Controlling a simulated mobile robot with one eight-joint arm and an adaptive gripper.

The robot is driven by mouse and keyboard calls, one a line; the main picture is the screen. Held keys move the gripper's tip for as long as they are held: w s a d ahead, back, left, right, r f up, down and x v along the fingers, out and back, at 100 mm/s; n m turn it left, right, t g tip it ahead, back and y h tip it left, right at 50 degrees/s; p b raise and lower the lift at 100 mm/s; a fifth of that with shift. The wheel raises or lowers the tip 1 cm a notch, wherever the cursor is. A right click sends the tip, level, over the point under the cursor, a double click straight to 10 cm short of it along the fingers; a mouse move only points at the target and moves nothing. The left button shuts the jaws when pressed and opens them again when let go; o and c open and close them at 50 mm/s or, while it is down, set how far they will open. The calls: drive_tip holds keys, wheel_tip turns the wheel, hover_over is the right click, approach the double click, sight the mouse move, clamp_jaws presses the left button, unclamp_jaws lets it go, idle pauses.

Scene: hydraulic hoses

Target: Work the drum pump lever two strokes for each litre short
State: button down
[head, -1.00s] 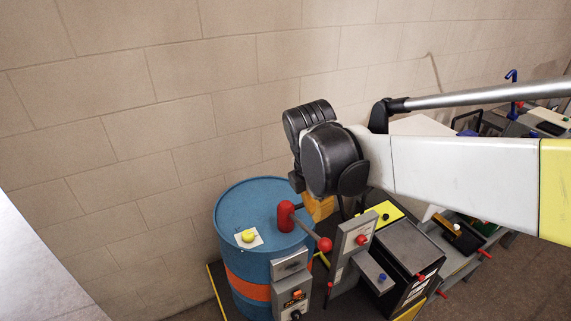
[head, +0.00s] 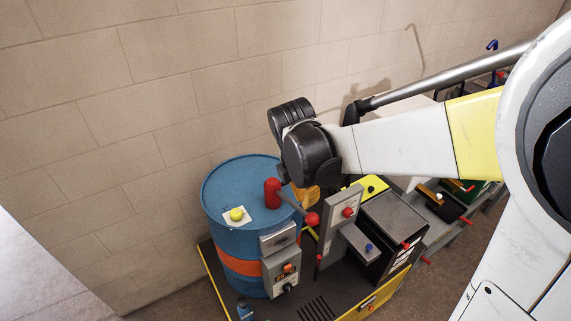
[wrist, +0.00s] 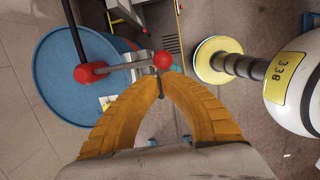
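The blue drum (head: 225,185) with an orange band stands by the wall. A red pump head (head: 272,192) is on its lid, and a lever runs from it to a red ball knob (head: 312,219). My orange gripper (head: 306,196) is just above and behind the knob in the head view, partly hidden by my black wrist. In the wrist view my gripper's fingertips (wrist: 160,84) meet just below the red knob (wrist: 162,60) in the picture. The fingers look shut with nothing between them. I cannot tell whether they touch the knob.
A yellow cap (head: 237,214) on a white sheet lies on the lid. A grey panel with a red button (head: 347,212) and a control box (head: 286,271) stand close in front. A black-and-grey cabinet (head: 392,225) is to the right. The wall is behind.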

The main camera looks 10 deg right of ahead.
sight(309, 220)
drive_tip(key=f, duration=0.4)
drive_tip(key=d+f, duration=0.1)
drive_tip(key=f, duration=0.1)
drive_tip(key=shift+w+f, duration=0.1)
drive_tip(key=shift+w, duration=0.2)
drive_tip(key=shift+s+d+f+t+b, duration=0.1)
drive_tip(key=shift+s+f+t+b, duration=0.2)
drive_tip(key=shift+f+b, duration=0.3)
drive_tip(key=shift+s+d+f+t+b, duration=0.1)
drive_tip(key=shift+s+f+t+b, duration=0.15)
drive_tip(key=shift+f+b, duration=0.3)
wheel_tip(309, 220, down, 13)
drive_tip(key=t+y+b, duration=0.1)
drive_tip(key=t+b, duration=0.3)
drive_tip(key=b, duration=1)
drive_tip(key=shift+s+d+m+y+b, duration=0.15)
drive_tip(key=shift+s+m+y+b, duration=0.2)
drive_tip(key=shift+s, duration=0.1)
drive_tip(key=shift+t, duration=0.25)
drive_tip(key=shift+r, duration=0.1)
